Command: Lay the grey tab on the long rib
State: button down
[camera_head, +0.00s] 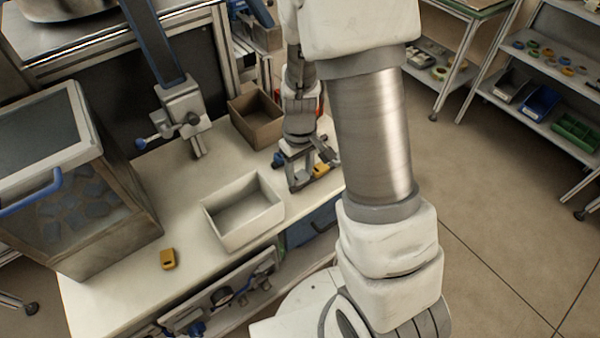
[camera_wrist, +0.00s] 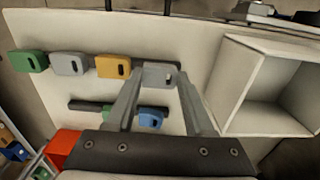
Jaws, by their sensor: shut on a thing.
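My gripper (camera_wrist: 160,78) is shut on a grey tab (camera_wrist: 158,76), which has a dark slot. The held tab is at the right end of a row with a yellow tab (camera_wrist: 113,66), a second grey tab (camera_wrist: 67,63) and a green tab (camera_wrist: 30,62). A dark strip shows at this row, mostly hidden by the tabs; I cannot tell whether the held tab touches it. Nearer, a dark rib (camera_wrist: 88,105) has a blue tab (camera_wrist: 150,119) by its right end, partly behind my finger. In the head view my gripper (camera_head: 298,182) is low over the bench's right end.
An open white box (camera_head: 243,212) stands left of my gripper; it is close on the right in the wrist view (camera_wrist: 238,85). A brown box (camera_head: 257,117) is behind. A loose yellow tab (camera_head: 167,258) lies on the bench (camera_head: 120,290). A large bin (camera_head: 85,190) stands left.

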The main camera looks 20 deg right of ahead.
jog(key=shift+f, duration=0.55)
jog(key=shift+f+b, duration=0.25)
jog(key=shift+b, duration=0.05)
jog(key=c, duration=0.6)
grip_release()
jog(key=shift+r, duration=0.1)
jog(key=shift+o, duration=0.2)
jog(key=shift+r, duration=0.1)
notch_tip(320, 180, up, 12)
jog(key=p, duration=0.1)
notch_tip(320, 180, up, 12)
jog(key=r+m+t, duration=0.1)
jog(key=m+t, duration=0.1)
jog(key=t, duration=0.1)
send_over(300, 176)
jog(key=s+a, duration=0.1)
jog(key=s, duration=0.6)
jog(key=s+r+m+t, duration=0.1)
jog(key=s+r+t, duration=0.1)
jog(key=s, duration=0.5)
jog(key=shift+s+a+r+m+t, duration=0.2)
jog(key=shift+r+m+t, duration=0.1)
jog(key=shift+r, duration=0.6)
